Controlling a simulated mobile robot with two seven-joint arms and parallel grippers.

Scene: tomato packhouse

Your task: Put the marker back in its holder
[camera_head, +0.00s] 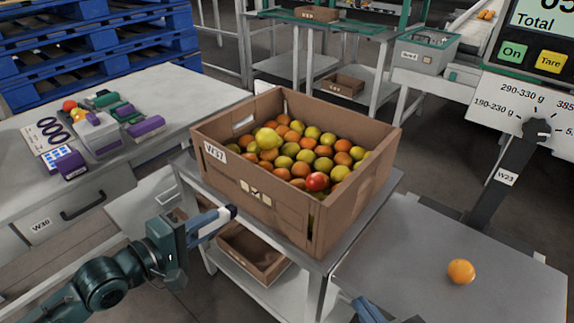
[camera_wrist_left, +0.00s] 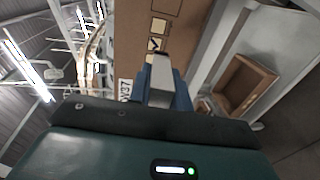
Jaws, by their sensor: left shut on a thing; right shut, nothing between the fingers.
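My left gripper (camera_head: 222,217) is in front of the cardboard box, above the floor gap beside the stand. It is shut on the marker, a pale grey-white body with a dark end. In the left wrist view the marker (camera_wrist_left: 161,78) sticks out between the blue fingers, its dark end towards the box wall. Only the blue tip of my right gripper (camera_head: 367,311) shows at the bottom edge, shut and empty. On the left table a grey-white container (camera_head: 100,140) stands among purple and green items. I cannot tell whether it is the marker's holder.
The cardboard box (camera_head: 272,213) full of tomatoes stands on a grey stand, close to my left gripper. A lower shelf carries another brown box (camera_head: 250,258). A lone orange tomato (camera_head: 460,271) lies on the right table. The left table's near right part (camera_head: 175,105) is clear.

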